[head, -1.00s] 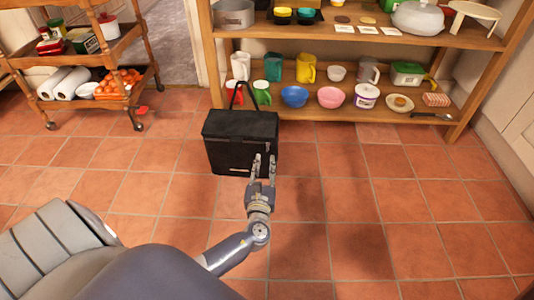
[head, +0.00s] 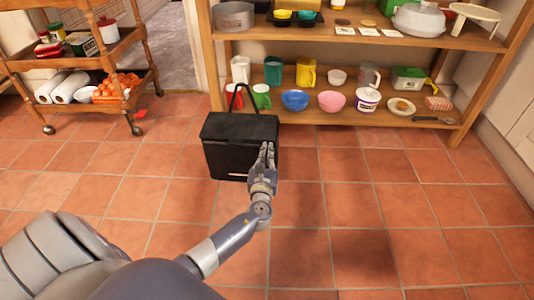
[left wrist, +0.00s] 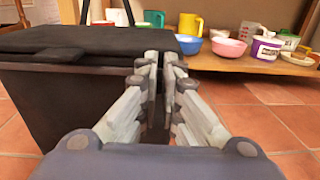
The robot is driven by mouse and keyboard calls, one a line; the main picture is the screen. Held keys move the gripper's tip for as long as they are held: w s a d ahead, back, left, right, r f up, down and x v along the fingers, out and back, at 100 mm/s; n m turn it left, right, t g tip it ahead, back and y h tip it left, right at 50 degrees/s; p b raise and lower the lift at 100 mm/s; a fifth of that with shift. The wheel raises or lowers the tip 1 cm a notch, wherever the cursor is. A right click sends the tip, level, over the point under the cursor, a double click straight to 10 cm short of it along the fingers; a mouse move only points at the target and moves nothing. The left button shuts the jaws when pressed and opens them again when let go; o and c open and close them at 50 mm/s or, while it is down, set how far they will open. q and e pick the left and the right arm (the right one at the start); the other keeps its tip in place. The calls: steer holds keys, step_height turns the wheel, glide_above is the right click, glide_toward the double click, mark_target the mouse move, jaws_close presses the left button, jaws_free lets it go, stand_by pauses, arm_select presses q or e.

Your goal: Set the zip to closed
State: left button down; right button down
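A black box-shaped bag (head: 225,155) with a flat lid and a raised handle (head: 238,97) stands upright on the tiled floor. In the left wrist view the bag (left wrist: 75,100) fills the left side, with a dark tab (left wrist: 60,55) on its lid's front edge. The zip itself is too dark to make out. My left gripper (head: 268,150) is at the bag's right front corner. In the left wrist view its fingers (left wrist: 163,62) are close together with a thin dark gap; I cannot tell whether they pinch anything. My right gripper is not in view.
A wooden shelf (head: 400,124) with mugs, a blue bowl (head: 295,100) and a pink bowl (head: 331,101) stands just behind the bag. A wooden trolley (head: 140,85) is at the back left. The floor (head: 350,205) to the right is clear.

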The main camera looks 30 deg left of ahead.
mark_target(256, 144)
arm_select(q)
steer(key=s+a, duration=0.1)
steer(key=a, duration=0.1)
steer(key=s+a, duration=0.1)
steer(key=shift+a+p, duration=0.3)
steer(key=shift+a, duration=0.1)
steer(key=c, duration=1.8)
jaws_free()
steer(key=v, duration=1.2)
steer(key=shift+f, duration=0.1)
